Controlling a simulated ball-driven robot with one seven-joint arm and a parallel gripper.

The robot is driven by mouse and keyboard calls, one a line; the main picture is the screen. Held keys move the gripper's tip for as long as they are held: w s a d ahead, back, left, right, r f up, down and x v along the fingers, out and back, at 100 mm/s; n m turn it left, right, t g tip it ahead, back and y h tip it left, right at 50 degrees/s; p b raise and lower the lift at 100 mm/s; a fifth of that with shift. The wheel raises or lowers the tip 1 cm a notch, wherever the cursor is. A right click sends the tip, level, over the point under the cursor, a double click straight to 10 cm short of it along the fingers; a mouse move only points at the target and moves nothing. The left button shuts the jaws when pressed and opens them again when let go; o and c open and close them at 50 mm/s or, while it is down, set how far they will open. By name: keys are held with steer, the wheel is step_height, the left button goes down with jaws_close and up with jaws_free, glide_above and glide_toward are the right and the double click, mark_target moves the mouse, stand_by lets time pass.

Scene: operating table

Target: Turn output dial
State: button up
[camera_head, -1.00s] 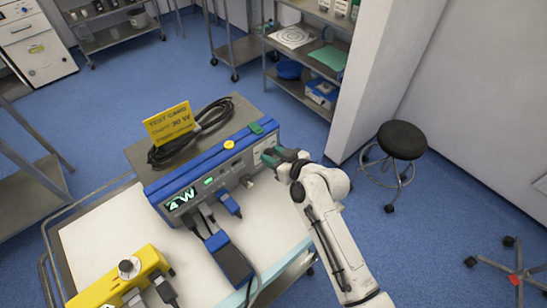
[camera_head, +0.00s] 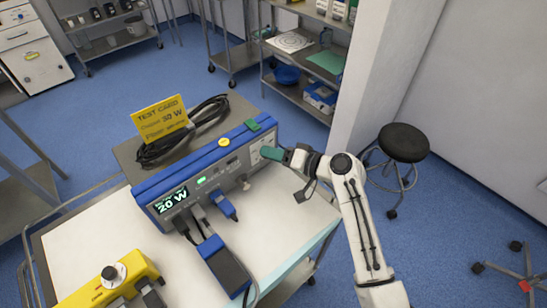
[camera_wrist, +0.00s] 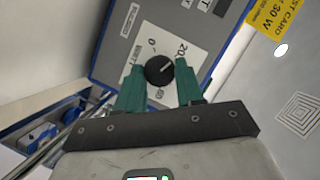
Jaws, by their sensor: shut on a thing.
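The output dial (camera_wrist: 157,72) is a round black knob with a light pointer line, on a white scale with printed numbers. My gripper (camera_wrist: 161,66) has its green fingers on either side of the knob, shut on it. In the head view my gripper (camera_head: 272,154) reaches the right end of the blue and grey generator (camera_head: 208,168) and hides the dial there. The lit display (camera_head: 172,202) reads 20 W. A yellow test card (camera_head: 160,118) on top reads 30 W; it also shows in the wrist view (camera_wrist: 285,20).
A blue-black box (camera_head: 225,265) and a yellow device (camera_head: 105,285) stand on the white-topped cart (camera_head: 90,235). A black stool (camera_head: 403,141) stands to the right.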

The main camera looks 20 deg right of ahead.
steer(key=m+b, duration=0.1)
steer(key=m+t+y, duration=0.1)
steer(key=m, duration=0.1)
steer(key=m+y+b, duration=0.1)
steer(key=m, duration=0.1)
steer(key=shift+d+f+b, duration=0.1)
steer(key=shift+f+b, duration=0.2)
steer(key=shift+m, duration=0.3)
steer(key=o, duration=1)
steer(key=shift+o, duration=0.2)
steer(key=v, duration=0.7)
steer(key=b+v, duration=0.1)
steer(key=v, duration=0.2)
steer(key=shift+s+d+f, duration=0.25)
steer(key=shift+s+d, duration=0.05)
steer(key=shift+s, duration=0.1)
